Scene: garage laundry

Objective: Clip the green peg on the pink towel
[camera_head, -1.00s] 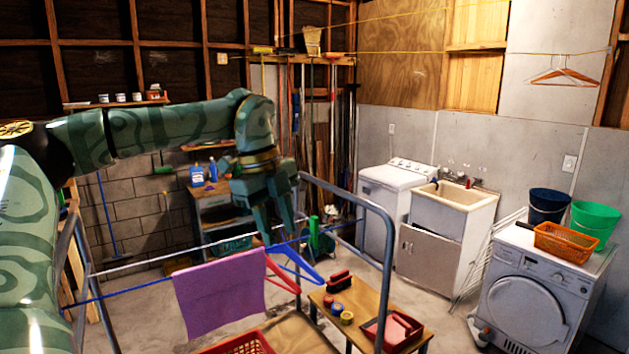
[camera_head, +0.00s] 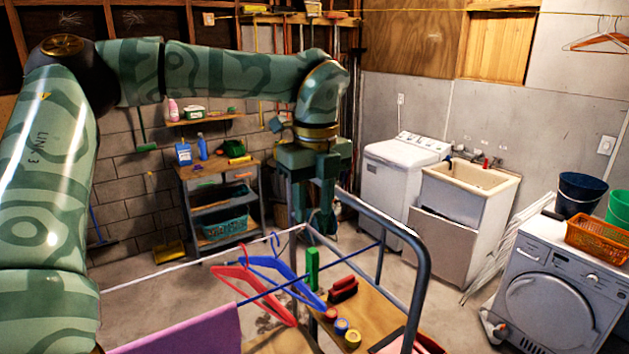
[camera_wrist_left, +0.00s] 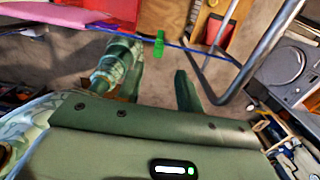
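The green peg (camera_head: 312,268) sits upright on the blue line of the drying rack; it also shows in the left wrist view (camera_wrist_left: 159,44). The pink towel (camera_head: 190,333) hangs over the same line at the lower left, partly cut off by the frame; its edge is in the left wrist view (camera_wrist_left: 60,16). My left gripper (camera_head: 315,222) points down, above the peg in the picture and apart from it. In the left wrist view its two fingers (camera_wrist_left: 160,85) are apart with nothing between them.
The rack's grey tube frame (camera_head: 424,265) rises at the right. A low wooden table (camera_head: 375,310) holds a red brush (camera_head: 343,289) and small tins.

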